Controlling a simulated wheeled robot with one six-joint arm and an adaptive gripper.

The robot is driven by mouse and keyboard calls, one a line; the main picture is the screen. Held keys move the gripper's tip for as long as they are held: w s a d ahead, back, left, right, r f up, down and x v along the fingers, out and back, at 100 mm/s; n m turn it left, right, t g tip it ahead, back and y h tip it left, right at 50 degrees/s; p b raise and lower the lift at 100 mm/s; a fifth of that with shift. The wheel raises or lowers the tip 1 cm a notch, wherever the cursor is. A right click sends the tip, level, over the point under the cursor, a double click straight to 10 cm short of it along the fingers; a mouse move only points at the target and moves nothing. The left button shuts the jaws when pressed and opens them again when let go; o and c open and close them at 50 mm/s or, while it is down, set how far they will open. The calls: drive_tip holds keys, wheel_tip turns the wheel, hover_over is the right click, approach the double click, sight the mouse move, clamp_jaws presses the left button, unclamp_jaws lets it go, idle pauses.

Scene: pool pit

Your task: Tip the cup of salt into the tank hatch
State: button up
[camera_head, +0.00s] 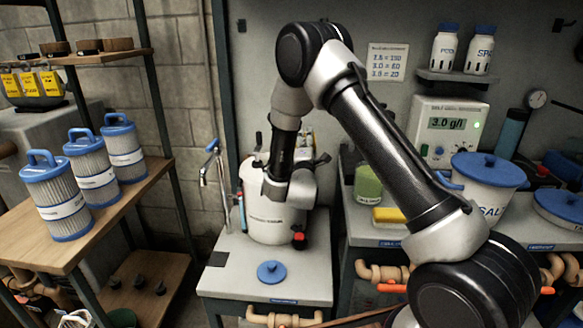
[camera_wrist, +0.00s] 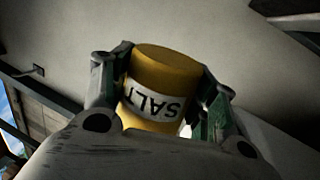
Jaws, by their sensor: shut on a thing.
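The yellow cup (camera_wrist: 165,66) with a white SALT label is clamped between the two fingers of my gripper (camera_wrist: 164,85) in the wrist view. The lettering is upside down there, and a plain yellow end faces up in that picture. In the head view my gripper (camera_head: 308,165) is at the white tank (camera_head: 266,222) on the left bench. The cup is mostly hidden in that view, so its tilt is unclear. My wrist covers the tank's top, so I cannot see the hatch opening or any salt falling.
A round blue lid (camera_head: 271,271) lies on the bench before the tank. A tap (camera_head: 212,160) stands left of it. A white SALT tub (camera_head: 486,185), a yellow sponge (camera_head: 388,215) and a green bottle (camera_head: 367,184) are on the right bench. Filter cartridges (camera_head: 57,197) stand on the left shelf.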

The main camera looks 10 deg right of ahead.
drive_tip(key=shift+w+a+f+n+y+p, duration=0.15)
drive_tip(key=shift+f+n+y+p, duration=0.1)
drive_tip(key=shift+n, duration=0.25)
drive_tip(key=shift+s+a+f+n+y+p, duration=0.15)
drive_tip(key=shift+f+n+p, duration=0.1)
drive_tip(key=shift+n, duration=0.25)
idle(1.4)
drive_tip(key=shift+w+a+r+n, duration=0.1)
drive_tip(key=shift+w+r+n, duration=0.05)
drive_tip(key=shift+n, duration=0.35)
idle(0.7)
